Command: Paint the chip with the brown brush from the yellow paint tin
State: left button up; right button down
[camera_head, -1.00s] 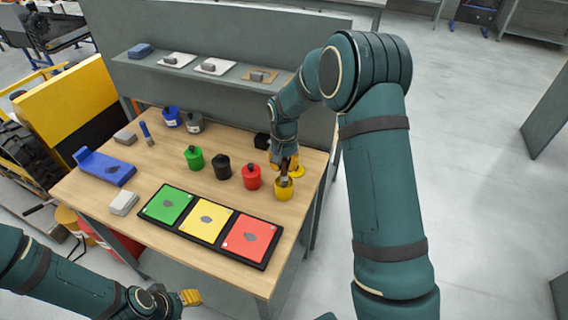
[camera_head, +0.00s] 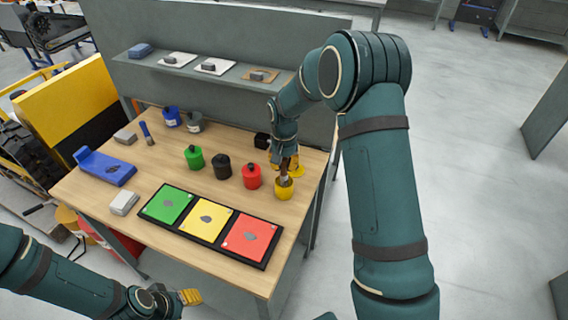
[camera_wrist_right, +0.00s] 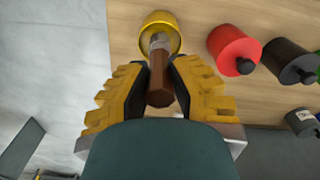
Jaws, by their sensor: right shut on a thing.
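My right gripper (camera_head: 285,168) is shut on the brown brush (camera_wrist_right: 160,88) just above the yellow paint tin (camera_head: 284,190). In the right wrist view my right gripper (camera_wrist_right: 160,85) grips the brown handle from both sides. The brush's metal collar points at the yellow tin (camera_wrist_right: 160,22), and its tip is at or inside the mouth; I cannot tell how deep. A black tray (camera_head: 191,228) holds green, yellow and red panels, each with a grey chip-like patch, such as the one on yellow (camera_head: 207,219). My left gripper (camera_head: 190,297) is at the lower left, partly visible.
Red (camera_head: 252,178), black (camera_head: 221,168) and green (camera_head: 194,159) tins stand left of the yellow tin. A blue brush (camera_head: 147,133), blue holder (camera_head: 106,167) and grey blocks lie further left. A grey shelf (camera_head: 225,76) rises behind. The table's front right corner is bare.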

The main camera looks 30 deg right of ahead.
jog(key=shift+r+p, duration=2.45)
jog(key=shift+r, duration=1)
